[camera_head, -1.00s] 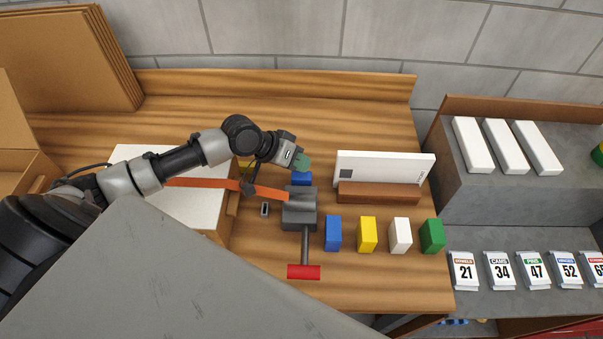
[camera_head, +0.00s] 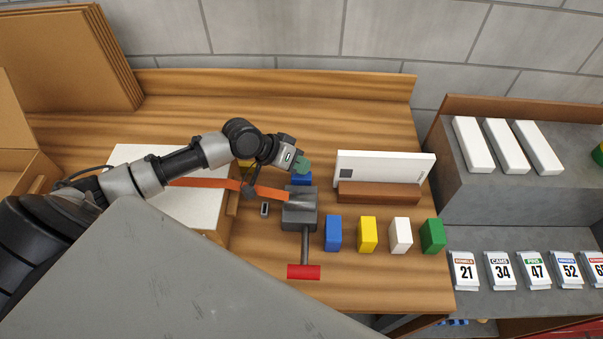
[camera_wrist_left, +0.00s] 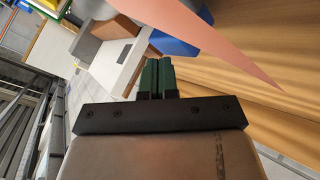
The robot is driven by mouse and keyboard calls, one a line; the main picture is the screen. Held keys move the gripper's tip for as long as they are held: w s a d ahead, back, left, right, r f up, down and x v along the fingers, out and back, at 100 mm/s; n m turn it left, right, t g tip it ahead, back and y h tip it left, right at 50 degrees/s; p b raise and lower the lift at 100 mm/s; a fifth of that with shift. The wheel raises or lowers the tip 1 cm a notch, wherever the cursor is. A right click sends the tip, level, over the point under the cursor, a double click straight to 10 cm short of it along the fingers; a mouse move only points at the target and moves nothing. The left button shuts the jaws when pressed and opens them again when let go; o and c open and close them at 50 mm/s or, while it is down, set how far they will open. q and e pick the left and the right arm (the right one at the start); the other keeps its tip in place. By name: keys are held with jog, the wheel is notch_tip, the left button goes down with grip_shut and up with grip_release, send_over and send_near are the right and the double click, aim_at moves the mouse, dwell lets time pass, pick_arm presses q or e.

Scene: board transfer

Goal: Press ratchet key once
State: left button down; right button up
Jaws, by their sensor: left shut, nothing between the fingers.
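The ratchet is a dark grey block (camera_head: 308,222) on the wooden bench, with an orange strap (camera_head: 205,183) running into it from the left. A rod leads from it to a red handle (camera_head: 303,272) at the front. A blue piece (camera_head: 301,179), which looks like the ratchet key, shows at its back edge. My left gripper (camera_head: 303,166) is shut and empty, with green fingertips just behind and above the blue piece. The left wrist view shows the closed fingers (camera_wrist_left: 157,63) close to a blue surface (camera_wrist_left: 172,44) and the strap (camera_wrist_left: 215,35). Contact cannot be told.
Blue (camera_head: 333,234), yellow (camera_head: 367,235), white (camera_head: 400,236) and green (camera_head: 432,236) blocks stand right of the ratchet. A white panel (camera_head: 385,167) stands behind them in a wooden holder. A white-topped box (camera_head: 205,205) lies left, under the strap.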

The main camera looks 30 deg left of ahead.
pick_arm(q)
jog(key=shift+f+b, duration=0.4)
jog(key=shift+f, duration=0.35)
dwell(0.4)
jog(key=shift+r, duration=0.1)
jog(key=shift+r+p, duration=1.15)
jog(key=shift+p, duration=0.1)
notch_tip(320, 180, up, 5)
jog(key=p, duration=0.5)
jog(key=shift+r, duration=0.1)
dwell(0.5)
